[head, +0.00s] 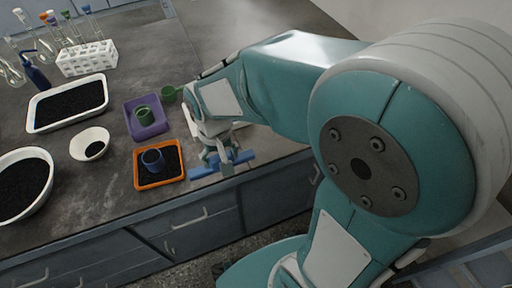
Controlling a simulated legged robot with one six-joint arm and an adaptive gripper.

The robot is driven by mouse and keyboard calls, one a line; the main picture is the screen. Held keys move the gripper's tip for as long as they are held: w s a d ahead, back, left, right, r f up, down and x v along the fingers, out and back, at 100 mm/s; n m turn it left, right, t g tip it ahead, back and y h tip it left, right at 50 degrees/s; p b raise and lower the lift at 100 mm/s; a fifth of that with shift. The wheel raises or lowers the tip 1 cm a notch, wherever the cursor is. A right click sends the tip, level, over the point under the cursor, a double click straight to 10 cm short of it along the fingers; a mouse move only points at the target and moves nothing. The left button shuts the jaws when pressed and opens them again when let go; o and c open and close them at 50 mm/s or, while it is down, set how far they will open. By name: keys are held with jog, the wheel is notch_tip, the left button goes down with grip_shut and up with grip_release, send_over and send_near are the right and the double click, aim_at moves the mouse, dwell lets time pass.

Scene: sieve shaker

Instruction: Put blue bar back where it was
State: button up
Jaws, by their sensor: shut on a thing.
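The blue bar (240,160) is held in my gripper (225,166), near the front edge of the bench. The bar lies roughly level and sticks out on both sides of the fingers. My gripper points down and is shut on it. The bar is just right of an orange tray (137,184) with dark grains and a blue cup (152,161) in it. Whether the bar touches the bench cannot be told. Part of a pale object (190,125) behind my gripper is hidden by my arm.
A purple tray (160,131) holds a green cup (144,115); a green scoop (169,94) lies behind. A white tray (105,98) and bowls (79,148) with dark grains stand left. A white rack (87,57) and glassware stand at the back. Drawers line the bench front.

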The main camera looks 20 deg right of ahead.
jog(key=shift+s+d, duration=0.1)
jog(key=shift+d, duration=0.05)
jog(key=w+d+f, duration=0.2)
jog(key=w+f, duration=0.1)
jog(key=w+d+f, duration=0.2)
jog(key=w+f, duration=0.1)
jog(key=w, duration=0.1)
jog(key=w+d+f, duration=0.2)
jog(key=w, duration=0.2)
jog(key=shift+d+f, duration=0.35)
jog(key=shift+f, duration=0.05)
jog(key=shift+w+a+f, duration=0.35)
jog(key=shift+w+f, duration=0.1)
jog(key=shift+f, duration=0.3)
notch_tip(320, 180, down, 3)
jog(key=shift+r, duration=0.2)
jog(key=shift+d+f, duration=0.2)
jog(key=shift+d, duration=0.15)
jog(key=o, duration=0.9)
jog(key=shift+a, duration=0.3)
